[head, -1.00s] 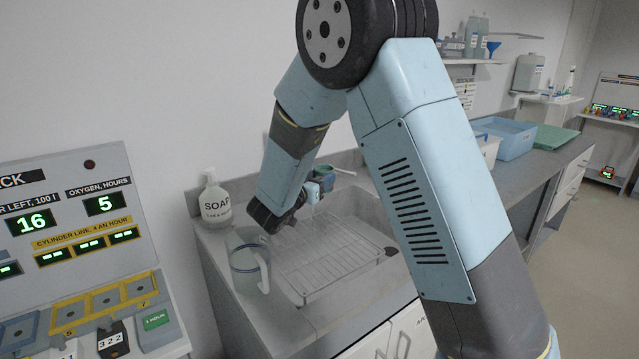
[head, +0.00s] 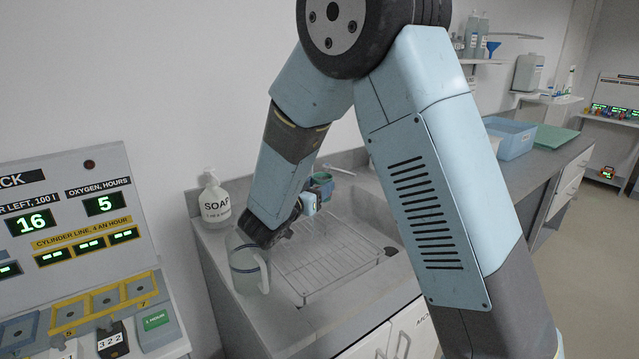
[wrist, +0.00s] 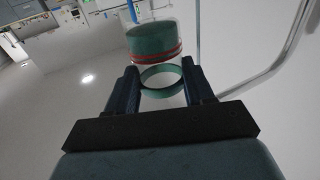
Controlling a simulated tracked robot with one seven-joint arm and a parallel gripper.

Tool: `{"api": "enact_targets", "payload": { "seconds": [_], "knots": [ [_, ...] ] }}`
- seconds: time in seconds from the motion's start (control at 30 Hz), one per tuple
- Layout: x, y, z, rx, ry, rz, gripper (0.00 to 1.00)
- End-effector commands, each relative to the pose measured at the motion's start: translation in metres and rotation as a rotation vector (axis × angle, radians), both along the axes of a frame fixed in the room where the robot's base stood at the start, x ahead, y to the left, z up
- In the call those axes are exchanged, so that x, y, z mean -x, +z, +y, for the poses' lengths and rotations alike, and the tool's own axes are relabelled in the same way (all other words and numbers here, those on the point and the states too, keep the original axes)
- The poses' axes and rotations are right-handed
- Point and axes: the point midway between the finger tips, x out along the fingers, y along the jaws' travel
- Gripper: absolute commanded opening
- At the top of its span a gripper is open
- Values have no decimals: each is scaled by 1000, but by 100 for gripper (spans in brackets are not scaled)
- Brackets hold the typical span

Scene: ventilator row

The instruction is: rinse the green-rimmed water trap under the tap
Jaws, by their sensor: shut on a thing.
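The green-rimmed water trap (head: 322,184) shows small in the head view, at the end of my arm over the back of the sink area. In the wrist view the clear-walled trap (wrist: 160,76) sits between my two fingers, with its green rim towards me and a dark green part with a red line beyond. My gripper (wrist: 160,84) is shut on it. In the head view my gripper (head: 308,203) is partly hidden by my wrist. A pale spout, perhaps the tap (head: 341,171), shows just behind the trap. I cannot make out any water.
A wire drying rack (head: 335,262) lies beside and below my gripper. A clear jug (head: 243,280) stands close under my wrist, and a soap bottle (head: 215,203) stands behind it at the left. A blue tray (head: 513,143) is farther along the counter.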

Motion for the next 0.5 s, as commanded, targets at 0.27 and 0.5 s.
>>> {"api": "enact_targets", "payload": {
  "seconds": [0.27, 0.5],
  "knots": [
    [17, 0, 2, -1, 0, 1, 18],
    [27, 0, 4, 1, 1, -1, 18]
  ]
}}
